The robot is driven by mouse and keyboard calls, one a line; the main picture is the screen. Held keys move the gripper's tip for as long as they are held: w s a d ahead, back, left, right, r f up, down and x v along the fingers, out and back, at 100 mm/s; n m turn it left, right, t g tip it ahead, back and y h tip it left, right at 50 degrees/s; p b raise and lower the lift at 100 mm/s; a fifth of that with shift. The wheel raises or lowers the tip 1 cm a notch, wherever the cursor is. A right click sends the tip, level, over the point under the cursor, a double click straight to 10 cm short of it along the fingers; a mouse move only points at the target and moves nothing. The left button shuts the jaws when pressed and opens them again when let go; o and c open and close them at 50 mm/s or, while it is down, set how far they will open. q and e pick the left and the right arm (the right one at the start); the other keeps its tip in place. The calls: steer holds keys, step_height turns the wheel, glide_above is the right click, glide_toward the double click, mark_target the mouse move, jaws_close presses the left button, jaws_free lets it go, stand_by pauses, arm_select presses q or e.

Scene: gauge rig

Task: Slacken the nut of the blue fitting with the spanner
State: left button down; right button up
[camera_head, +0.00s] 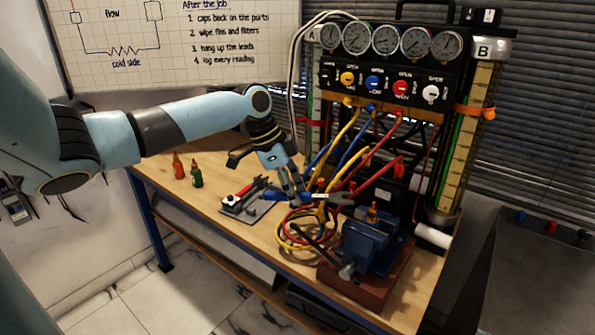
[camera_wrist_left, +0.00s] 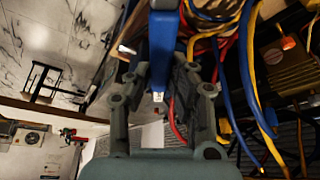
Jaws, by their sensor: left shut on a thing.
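My left gripper (camera_head: 291,192) is shut on the blue handle of the spanner (camera_head: 341,198), whose grey open head points right. In the left wrist view, the blue handle (camera_wrist_left: 165,35) lies between the fingers of my left gripper (camera_wrist_left: 163,78). The spanner is above the bench, in front of the hoses. A blue hose joins the manifold at a blue fitting (camera_head: 371,107) under the blue knob; the spanner head is apart from it, lower and to the left. The fitting's nut is too small to make out. My right gripper is not in view.
The gauge rig (camera_head: 388,75) stands at the back with yellow, blue and red hoses hanging down. A blue vise (camera_head: 365,245) sits at the bench's front right. A grey plate (camera_head: 250,210) and small bottles (camera_head: 196,175) are on the left. The wooden bench (camera_head: 160,170) is clear around the bottles.

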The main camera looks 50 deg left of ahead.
arm_select(q)
steer(key=shift+w+d+f+b, duration=0.15)
steer(key=shift+d+f+b, duration=0.1)
steer(key=shift+f+b, duration=0.3)
steer(key=shift+w+d+f+b, duration=0.15)
steer(key=shift+f+b, duration=0.25)
steer(key=shift+f, duration=0.25)
steer(key=shift+w+d+f+b, duration=0.1)
steer(key=shift+w+f+b, duration=0.05)
steer(key=shift+f+b, duration=0.3)
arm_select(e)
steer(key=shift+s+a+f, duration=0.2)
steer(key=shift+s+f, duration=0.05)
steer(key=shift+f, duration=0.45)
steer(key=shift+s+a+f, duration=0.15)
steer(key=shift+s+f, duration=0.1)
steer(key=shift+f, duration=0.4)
arm_select(q)
steer(key=shift+p, duration=0.35)
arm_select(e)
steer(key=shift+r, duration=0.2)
arm_select(q)
steer(key=shift+w+d, duration=0.15)
steer(key=shift+w, duration=0.05)
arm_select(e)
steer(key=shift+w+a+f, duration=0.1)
